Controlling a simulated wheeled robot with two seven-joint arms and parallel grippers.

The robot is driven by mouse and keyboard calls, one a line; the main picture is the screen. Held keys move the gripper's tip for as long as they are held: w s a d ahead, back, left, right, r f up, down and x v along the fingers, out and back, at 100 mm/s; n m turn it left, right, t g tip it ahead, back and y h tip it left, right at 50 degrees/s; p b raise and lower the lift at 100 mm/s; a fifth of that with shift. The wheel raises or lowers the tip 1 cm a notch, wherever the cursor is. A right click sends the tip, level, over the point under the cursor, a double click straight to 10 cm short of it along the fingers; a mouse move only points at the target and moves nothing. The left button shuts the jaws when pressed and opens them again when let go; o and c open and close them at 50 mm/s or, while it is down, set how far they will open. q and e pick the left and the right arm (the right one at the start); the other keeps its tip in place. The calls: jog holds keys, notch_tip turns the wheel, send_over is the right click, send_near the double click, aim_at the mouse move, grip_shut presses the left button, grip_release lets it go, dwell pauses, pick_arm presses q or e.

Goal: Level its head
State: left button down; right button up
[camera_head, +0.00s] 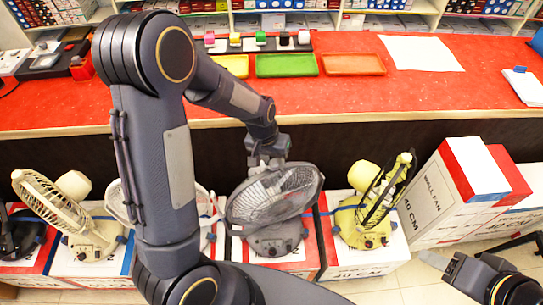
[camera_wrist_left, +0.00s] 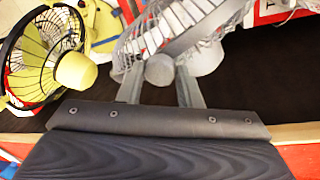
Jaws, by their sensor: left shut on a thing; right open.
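A grey fan (camera_head: 275,195) stands on a red-and-white box in the middle of the head view. Its round wire cage is tilted and faces partly upward. My left gripper (camera_head: 267,158) is at the cage's upper back edge, shut on the grey fan's head. In the left wrist view the two fingers (camera_wrist_left: 160,90) reach to a round grey part (camera_wrist_left: 159,69) behind the cage (camera_wrist_left: 170,28); the exact contact is hard to see. My right gripper (camera_head: 443,265) is open and empty at the lower right, apart from the fans.
A yellow-green fan (camera_head: 370,215) stands close on the right, a cream fan (camera_head: 75,215) on the left. My left arm hides part of a white fan. A red counter (camera_head: 330,100) with trays runs behind. Fan boxes (camera_head: 455,195) stand at right.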

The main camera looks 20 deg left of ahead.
pick_arm(q)
jog(key=c, duration=1.4)
grip_release()
jog(key=shift+s+d+f, duration=0.1)
jog(key=shift+s+d, duration=0.25)
jog(key=shift+d, duration=0.05)
jog(key=o, duration=0.3)
jog(key=shift+d, duration=0.15)
jog(key=shift+o, duration=0.2)
jog(key=shift+a, duration=0.2)
jog(key=shift+r, duration=0.55)
jog(key=r, duration=0.4)
jog(key=a+r, duration=0.1)
jog(key=r, duration=0.1)
jog(key=shift+s+r, duration=0.35)
